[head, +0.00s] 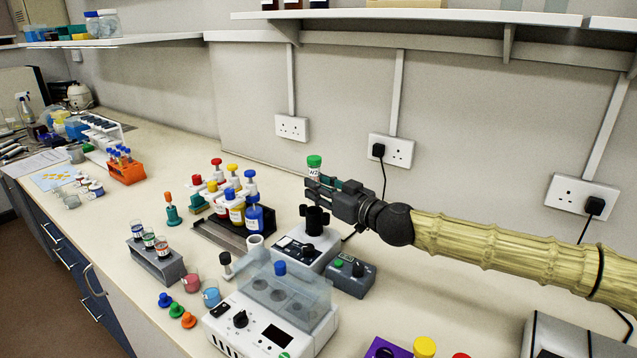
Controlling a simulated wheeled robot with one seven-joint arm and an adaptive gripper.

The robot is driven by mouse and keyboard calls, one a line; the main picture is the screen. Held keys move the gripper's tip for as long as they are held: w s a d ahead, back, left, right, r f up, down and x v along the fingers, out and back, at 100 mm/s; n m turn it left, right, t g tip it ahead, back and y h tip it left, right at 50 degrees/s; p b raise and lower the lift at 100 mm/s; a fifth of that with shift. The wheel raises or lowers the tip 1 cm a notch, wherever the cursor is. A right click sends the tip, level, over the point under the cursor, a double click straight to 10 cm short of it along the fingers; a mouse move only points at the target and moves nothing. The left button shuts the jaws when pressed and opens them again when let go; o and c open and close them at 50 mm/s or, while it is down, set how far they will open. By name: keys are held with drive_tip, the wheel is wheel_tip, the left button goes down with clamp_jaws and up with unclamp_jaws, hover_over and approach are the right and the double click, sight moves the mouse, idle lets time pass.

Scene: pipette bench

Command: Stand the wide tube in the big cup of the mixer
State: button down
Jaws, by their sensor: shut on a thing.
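The wide tube (314,170) has a green cap and a white label, and it stands about upright in my gripper (318,188). The gripper is shut on it, coming in from the right, and the fingers hide the tube's lower part. The mixer (303,250) is a small light-grey box with a dark panel, and its black cup (317,220) stands on top. In the head view the tube and fingers appear just above the cup. I cannot tell whether the tube's bottom is over the cup's mouth or inside it.
A white machine with a clear lid (285,290) stands in front of the mixer, and a grey control box (351,276) is to its right. A rack of colour-capped bottles (225,235) is at the left. Wall sockets (391,150) with a plugged cable are behind.

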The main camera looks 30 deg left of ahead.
sight(319, 208)
drive_tip(key=shift+s+f, duration=0.15)
drive_tip(key=shift+f, duration=1.35)
drive_tip(key=shift+f+b, duration=0.95)
drive_tip(key=shift+b, duration=0.15)
drive_tip(key=shift+f, duration=0.15)
drive_tip(key=c, duration=1.1)
unclamp_jaws()
drive_tip(key=shift+c, duration=0.2)
drive_tip(key=shift+s+d, duration=0.1)
drive_tip(key=v, duration=1.1)
drive_tip(key=shift+d, duration=0.4)
drive_tip(key=shift+r, duration=0.25)
